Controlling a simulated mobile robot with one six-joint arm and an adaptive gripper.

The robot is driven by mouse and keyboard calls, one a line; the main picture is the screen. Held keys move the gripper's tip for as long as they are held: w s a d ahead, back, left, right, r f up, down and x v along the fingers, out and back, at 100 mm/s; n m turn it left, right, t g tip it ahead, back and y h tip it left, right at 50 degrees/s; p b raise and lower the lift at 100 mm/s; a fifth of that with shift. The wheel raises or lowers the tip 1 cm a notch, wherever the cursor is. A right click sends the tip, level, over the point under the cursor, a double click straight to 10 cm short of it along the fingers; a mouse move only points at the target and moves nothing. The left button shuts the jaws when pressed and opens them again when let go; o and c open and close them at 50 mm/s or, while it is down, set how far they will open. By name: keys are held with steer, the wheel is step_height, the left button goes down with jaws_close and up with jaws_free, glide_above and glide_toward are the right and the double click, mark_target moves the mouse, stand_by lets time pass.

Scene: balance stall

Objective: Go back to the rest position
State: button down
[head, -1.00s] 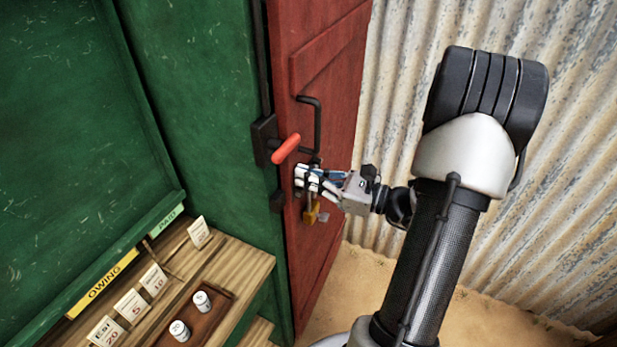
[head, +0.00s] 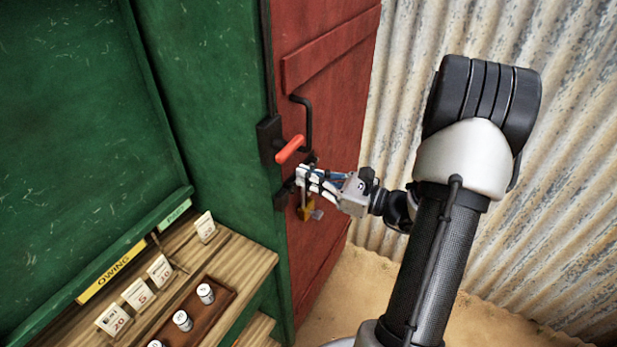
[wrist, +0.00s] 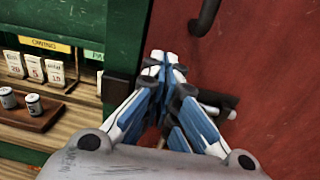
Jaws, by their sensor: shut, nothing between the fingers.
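My gripper (head: 308,178) is shut and empty. In the head view it is in front of the red door (head: 325,90), just below the red-handled lever (head: 290,149) and close to the hasp area, where a brass padlock (head: 306,212) hangs beneath the fingers. In the wrist view my gripper (wrist: 165,70) points at the edge between the green cabinet and the red door (wrist: 270,60). The fingers hide part of the latch. Whether they touch it I cannot tell.
A black door handle (head: 306,115) sticks out above the lever. At the lower left a wooden counter (head: 240,262) holds price cards (head: 138,294) and a brown tray (head: 228,297) with small white-topped weights (head: 205,293). A corrugated wall (head: 560,220) stands at the right.

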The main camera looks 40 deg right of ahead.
steer(key=p+v, duration=0.2)
steer(key=v, duration=0.9)
steer(key=shift+s, duration=0.2)
steer(key=shift+a, duration=0.15)
